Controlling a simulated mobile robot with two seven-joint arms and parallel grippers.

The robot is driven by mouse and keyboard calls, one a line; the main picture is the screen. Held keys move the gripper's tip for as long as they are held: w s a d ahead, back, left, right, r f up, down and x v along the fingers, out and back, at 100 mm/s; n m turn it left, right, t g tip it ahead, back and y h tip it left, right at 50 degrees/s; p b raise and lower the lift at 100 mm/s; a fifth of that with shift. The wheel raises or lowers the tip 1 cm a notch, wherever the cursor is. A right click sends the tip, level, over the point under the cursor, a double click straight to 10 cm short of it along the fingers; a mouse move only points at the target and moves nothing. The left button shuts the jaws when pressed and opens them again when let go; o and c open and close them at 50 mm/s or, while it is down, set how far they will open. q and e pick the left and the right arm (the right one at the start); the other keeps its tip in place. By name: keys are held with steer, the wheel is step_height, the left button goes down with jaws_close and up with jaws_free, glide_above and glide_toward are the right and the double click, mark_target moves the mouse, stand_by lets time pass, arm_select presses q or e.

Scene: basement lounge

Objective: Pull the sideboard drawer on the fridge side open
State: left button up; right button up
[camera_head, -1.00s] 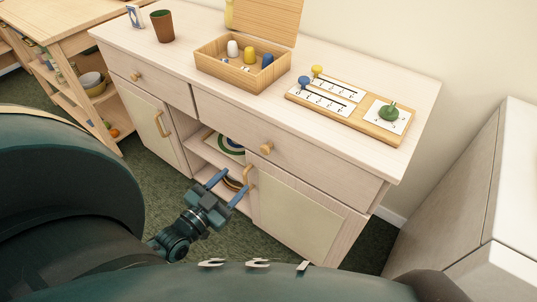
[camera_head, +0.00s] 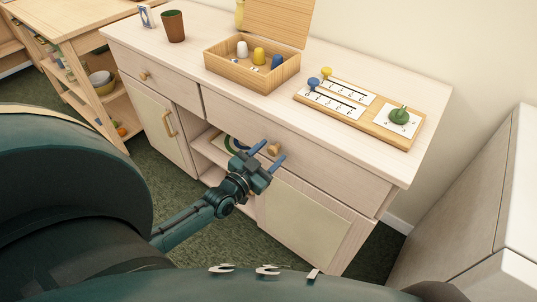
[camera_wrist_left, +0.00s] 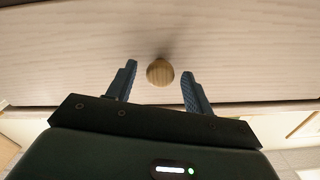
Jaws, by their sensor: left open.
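The sideboard (camera_head: 425,95) is pale wood and has two drawers side by side. The right-hand drawer (camera_head: 325,160), nearer the large pale box at the right, looks closed. Its round wooden knob (camera_head: 273,149) is between the fingers of my left gripper (camera_head: 270,154). In the left wrist view the drawer front (camera_wrist_left: 70,45) fills the upper part. The knob (camera_wrist_left: 160,72) sits between the two open fingers of my left gripper (camera_wrist_left: 159,75), with a gap on each side. My right gripper is not in view.
The large pale box (camera_head: 470,205), perhaps the fridge, stands right of the sideboard. On top are an open wooden box (camera_head: 225,70), a peg board (camera_head: 375,125) and a brown cup (camera_head: 173,26). Below the drawers are an open shelf and cabinet doors (camera_head: 305,220).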

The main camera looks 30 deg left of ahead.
arm_select(q)
steer(key=shift+c, duration=0.2)
jaws_close()
stand_by(0.3)
